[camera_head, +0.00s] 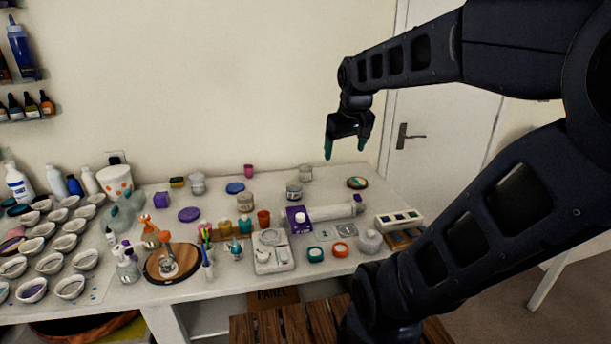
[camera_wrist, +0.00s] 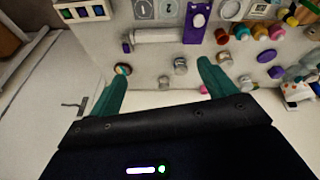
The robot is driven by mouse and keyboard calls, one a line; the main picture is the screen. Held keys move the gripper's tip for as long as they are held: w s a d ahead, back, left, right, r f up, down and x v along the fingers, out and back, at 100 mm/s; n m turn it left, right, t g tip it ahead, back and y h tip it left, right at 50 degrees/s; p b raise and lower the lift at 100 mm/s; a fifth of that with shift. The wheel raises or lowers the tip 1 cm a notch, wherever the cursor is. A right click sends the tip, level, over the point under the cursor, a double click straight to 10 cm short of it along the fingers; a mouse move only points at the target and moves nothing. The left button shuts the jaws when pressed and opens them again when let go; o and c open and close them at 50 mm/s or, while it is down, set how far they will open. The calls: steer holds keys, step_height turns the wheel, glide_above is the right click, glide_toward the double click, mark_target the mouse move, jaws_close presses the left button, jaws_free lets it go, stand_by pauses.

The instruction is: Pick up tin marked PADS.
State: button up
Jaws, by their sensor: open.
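Several small tins and jars stand on the white table, and I cannot read a PADS label on any of them. A grey tin with a dark band (camera_head: 294,189) stands mid-table; it also shows in the wrist view (camera_wrist: 180,66). A paler tin (camera_head: 306,173) stands behind it, near the wall, and shows in the wrist view (camera_wrist: 164,82). Another pale tin (camera_head: 246,200) is further left, also in the wrist view (camera_wrist: 225,59). My gripper (camera_head: 346,148) is open and empty, above the table's back right part. Its teal fingers (camera_wrist: 162,72) point towards the tins, apart from them.
A round coloured coaster (camera_head: 357,183) lies right of the tins. A pale roll (camera_head: 334,211) and a purple box (camera_head: 299,219) lie in front. A blue lid (camera_head: 235,188) and a pink cup (camera_head: 249,171) are to the left. A wall is behind; a door (camera_head: 433,110) is right.

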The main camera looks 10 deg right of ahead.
steer(key=w+n+g, duration=0.1)
steer(key=w+n, duration=0.3)
steer(key=w, duration=1)
steer(key=n+g, duration=0.3)
steer(key=n, duration=0.6)
glide_above(305, 167)
steer(key=f, duration=2.1)
steer(key=shift+s, duration=0.3)
steer(key=shift+w+f, duration=0.25)
steer(key=shift+f, duration=0.3)
steer(key=shift+s+a+f, duration=0.1)
steer(key=shift+s+f, duration=0.05)
steer(key=shift+f, duration=5.05)
steer(key=c, duration=1.3)
steer(key=shift+o, duration=0.2)
steer(key=shift+r, duration=0.1)
